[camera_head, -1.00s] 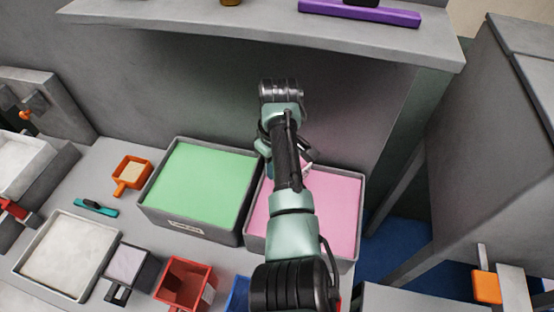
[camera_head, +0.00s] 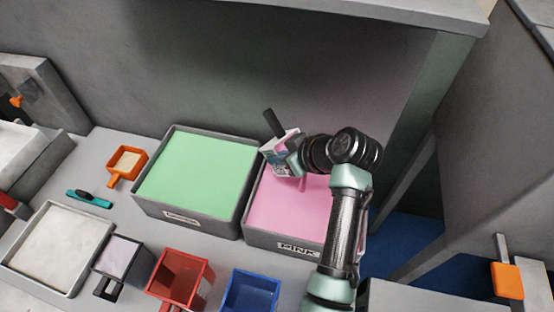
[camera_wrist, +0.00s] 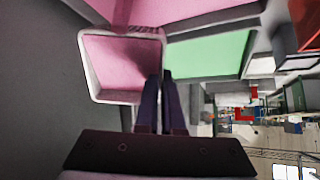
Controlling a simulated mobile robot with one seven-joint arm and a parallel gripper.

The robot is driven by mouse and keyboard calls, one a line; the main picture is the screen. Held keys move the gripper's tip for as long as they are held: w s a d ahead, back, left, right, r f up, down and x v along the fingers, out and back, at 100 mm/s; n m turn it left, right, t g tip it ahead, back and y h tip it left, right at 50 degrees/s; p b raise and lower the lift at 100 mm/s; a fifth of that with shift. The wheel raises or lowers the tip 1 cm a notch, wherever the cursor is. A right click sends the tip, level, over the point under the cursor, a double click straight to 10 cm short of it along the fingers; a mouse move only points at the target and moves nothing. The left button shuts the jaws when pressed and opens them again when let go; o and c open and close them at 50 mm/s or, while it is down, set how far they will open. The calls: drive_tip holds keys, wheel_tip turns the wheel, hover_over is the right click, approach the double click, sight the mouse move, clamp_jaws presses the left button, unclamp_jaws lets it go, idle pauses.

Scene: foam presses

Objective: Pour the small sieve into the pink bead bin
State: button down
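The small sieve, a square pale-rimmed frame, shows tilted at my gripper (camera_head: 286,152) in the head view, with a dark bar sticking up beside it. In the wrist view the sieve (camera_wrist: 91,73) sits just beyond the dark fingers (camera_wrist: 161,82), which are close together at its side. My gripper appears shut on it; the exact grip is hidden. Pink shows inside the frame; I cannot tell whether it is beads or the bin behind. The pink bead bin (camera_head: 265,239), labelled PINK, lies below, partly covered by my arm.
The green bead bin (camera_head: 188,224) stands directly left of the pink one. A red box (camera_head: 178,277), a blue box (camera_head: 250,290), an orange scoop (camera_head: 125,166) and a white-filled tray (camera_head: 58,250) stand on the table. A grey shelf (camera_head: 400,12) overhangs at the back.

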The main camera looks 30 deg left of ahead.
drive_tip(key=shift+d+f+y+b, duration=0.15)
drive_tip(key=shift+y+b, duration=0.35)
drive_tip(key=shift+b, duration=0.25)
drive_tip(key=shift+s+d+t+y+b, duration=0.1)
drive_tip(key=shift+d+t+y+b, duration=0.15)
drive_tip(key=shift+t+y+b, duration=0.7)
drive_tip(key=b, duration=0.2)
drive_tip(key=y+b, duration=0.1)
drive_tip(key=b, duration=0.2)
drive_tip(key=shift+s+d+f+y, duration=0.1)
drive_tip(key=shift+d+f+y, duration=0.15)
drive_tip(key=shift+d+f, duration=0.05)
drive_tip(key=y+b, duration=0.1)
drive_tip(key=b, duration=0.3)
drive_tip(key=d+f+y+b, duration=0.1)
drive_tip(key=b, duration=0.3)
drive_tip(key=shift+s+t+y, duration=0.2)
drive_tip(key=shift+t+y, duration=0.15)
drive_tip(key=shift+y, duration=0.05)
drive_tip(key=shift+d+r+b, duration=0.1)
drive_tip(key=shift+d+b, duration=0.1)
drive_tip(key=shift+b, duration=0.5)
drive_tip(key=shift+y+b, duration=0.4)
drive_tip(key=shift+b, duration=0.3)
